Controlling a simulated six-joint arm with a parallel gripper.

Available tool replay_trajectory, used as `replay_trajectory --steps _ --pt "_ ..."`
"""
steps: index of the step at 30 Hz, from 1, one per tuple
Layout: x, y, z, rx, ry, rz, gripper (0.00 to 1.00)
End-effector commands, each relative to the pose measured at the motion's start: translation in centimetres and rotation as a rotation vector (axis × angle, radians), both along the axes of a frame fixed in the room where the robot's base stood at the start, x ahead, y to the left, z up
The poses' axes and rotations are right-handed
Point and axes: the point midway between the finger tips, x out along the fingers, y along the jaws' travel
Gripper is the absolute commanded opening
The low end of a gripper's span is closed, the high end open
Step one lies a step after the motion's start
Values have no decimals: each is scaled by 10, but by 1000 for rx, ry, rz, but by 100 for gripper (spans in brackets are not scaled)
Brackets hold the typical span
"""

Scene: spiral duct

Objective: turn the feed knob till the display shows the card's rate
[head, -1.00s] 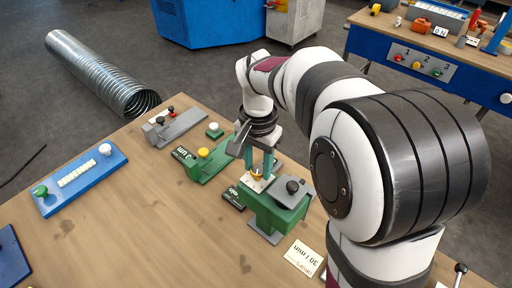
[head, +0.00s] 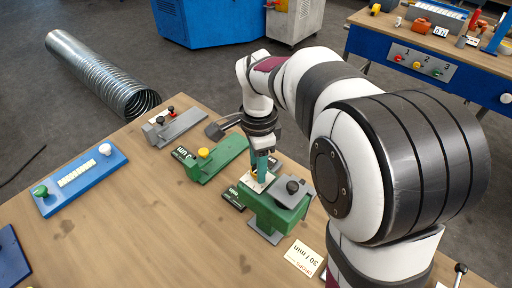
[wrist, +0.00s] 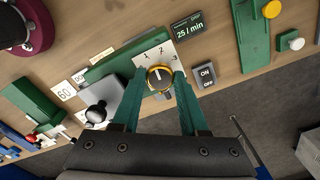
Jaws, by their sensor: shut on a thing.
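The feed knob (wrist: 158,77), dark with a yellow ring and a pale pointer, sits on a white dial plate (wrist: 150,52) marked 1, 2, 3. My gripper (wrist: 160,80) has its teal fingers on either side of the knob, shut on it; the head view shows my gripper (head: 260,168) over the green feeder (head: 272,212), mostly covering the knob. The display (wrist: 190,27) reads 25 / min in the wrist view. The card (head: 303,257) lies on the bench in front of the feeder, upside down in the head view, and appears to read 30 / min.
A grey ON/OFF switch (wrist: 205,75) is close to the right finger in the wrist view. A black round knob (head: 292,187) tops the feeder. A second green unit with a yellow knob (head: 203,153) stands left.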

Motion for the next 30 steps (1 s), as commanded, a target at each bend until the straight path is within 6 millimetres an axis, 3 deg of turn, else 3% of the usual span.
replay_trajectory --steps 18,19,21,23,30 --pt "0 0 1 0 -2 -36 0" --pt "0 0 1 0 -2 -36 48" --pt "0 0 1 0 -2 -36 61" --pt "0 0 1 0 -1 -36 72" --pt "0 0 0 0 -1 -35 73"
